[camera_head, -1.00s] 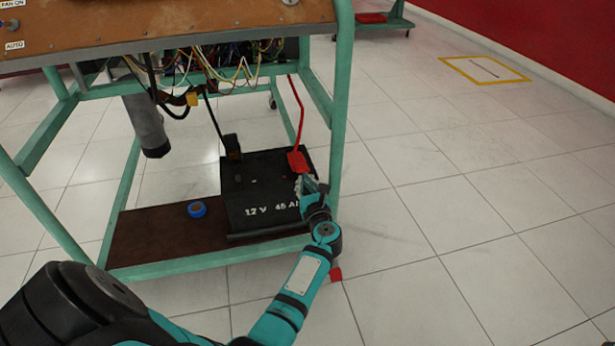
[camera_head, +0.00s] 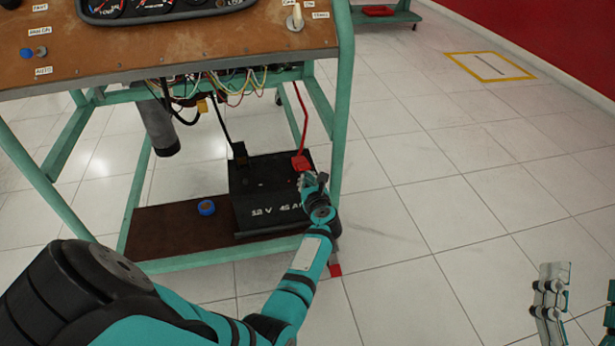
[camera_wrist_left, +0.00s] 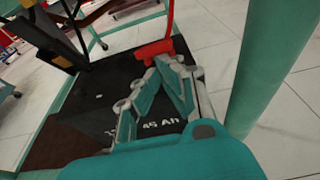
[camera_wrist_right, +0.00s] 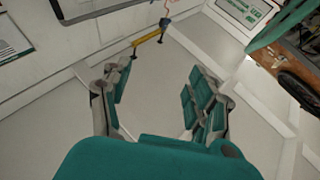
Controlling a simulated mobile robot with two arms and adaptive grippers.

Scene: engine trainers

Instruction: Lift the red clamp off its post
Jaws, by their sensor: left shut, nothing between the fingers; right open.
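The red clamp (camera_head: 300,163) sits at the right end of the black battery's top (camera_head: 262,172), with a red cable rising from it. In the left wrist view the red clamp (camera_wrist_left: 155,50) lies just beyond my fingertips. Any post under it is hidden. My left gripper (camera_head: 308,180) is shut and empty, close in front of the clamp; its fingers (camera_wrist_left: 166,64) meet at the tips. I cannot tell whether they touch the clamp. My right gripper (camera_wrist_right: 150,85) is open and empty, far from the battery, at the lower right of the head view (camera_head: 550,285).
The battery stands on the brown lower shelf (camera_head: 165,235) of a green-framed trainer. A frame leg (camera_head: 341,130) rises close to the right of the clamp. A black clamp (camera_head: 240,153) with a black cable is on the battery's left. A blue tape roll (camera_head: 206,207) lies on the shelf.

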